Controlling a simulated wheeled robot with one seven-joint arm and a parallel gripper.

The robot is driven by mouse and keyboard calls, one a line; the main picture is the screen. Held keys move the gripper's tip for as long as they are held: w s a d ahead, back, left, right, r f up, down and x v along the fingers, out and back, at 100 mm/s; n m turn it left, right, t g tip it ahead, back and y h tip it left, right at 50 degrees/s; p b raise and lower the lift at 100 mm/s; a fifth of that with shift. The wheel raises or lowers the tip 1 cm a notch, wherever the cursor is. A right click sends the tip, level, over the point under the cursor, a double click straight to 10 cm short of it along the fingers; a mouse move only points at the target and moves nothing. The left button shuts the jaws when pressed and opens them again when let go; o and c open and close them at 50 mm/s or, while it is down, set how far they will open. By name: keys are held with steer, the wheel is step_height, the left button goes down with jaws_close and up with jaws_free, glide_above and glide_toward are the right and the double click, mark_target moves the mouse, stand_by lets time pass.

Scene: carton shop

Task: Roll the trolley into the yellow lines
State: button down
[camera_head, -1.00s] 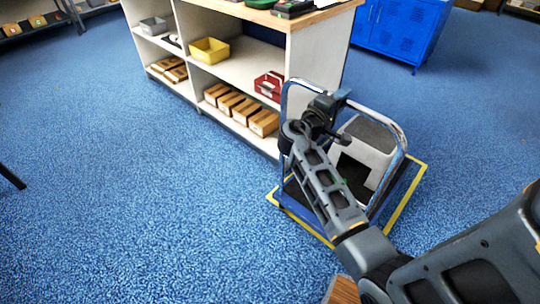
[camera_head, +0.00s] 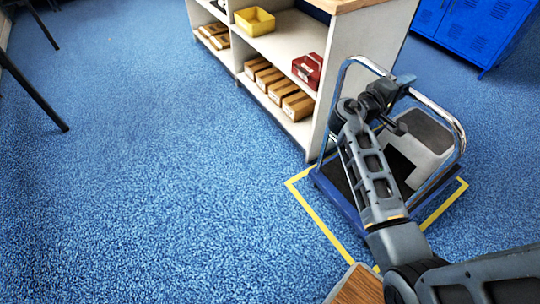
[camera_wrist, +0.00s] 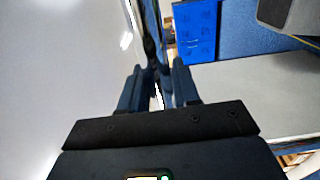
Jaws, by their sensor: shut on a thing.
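The trolley (camera_head: 340,199) has a blue deck, a bent metal tube handle and a grey-white load with a dark opening on it. It stands upright beside the end of the shelf unit. The yellow lines (camera_head: 323,227) on the carpet show to the left, in front and to the right of the deck, with a strip of carpet between the left line and the deck. The far side of the lines is hidden behind the trolley. My gripper (camera_head: 397,88) is shut on the trolley's handle (camera_head: 441,112); its fingers also show in the wrist view (camera_wrist: 158,92).
The shelf unit (camera_head: 352,75), holding brown boxes (camera_head: 270,80), a yellow bin (camera_head: 255,21) and a red bin (camera_head: 308,68), stands close to the trolley's left. A blue cabinet (camera_head: 480,30) is at the back right. A wooden edge (camera_head: 358,287) is at the near bottom.

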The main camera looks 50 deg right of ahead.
steer(key=shift+s+d+f, duration=0.3)
steer(key=shift+s+f, duration=0.1)
steer(key=shift+f, duration=0.3)
steer(key=shift+a+r, duration=0.15)
steer(key=shift+r, duration=0.1)
steer(key=c, duration=1.1)
jaws_free()
steer(key=shift+o, duration=1.3)
steer(key=shift+w+r, duration=0.15)
steer(key=shift+r, duration=0.05)
steer(key=shift+p, duration=0.3)
steer(key=shift+w+r, duration=0.15)
steer(key=p+v, duration=0.1)
steer(key=v, duration=1.1)
steer(key=shift+r, duration=0.1)
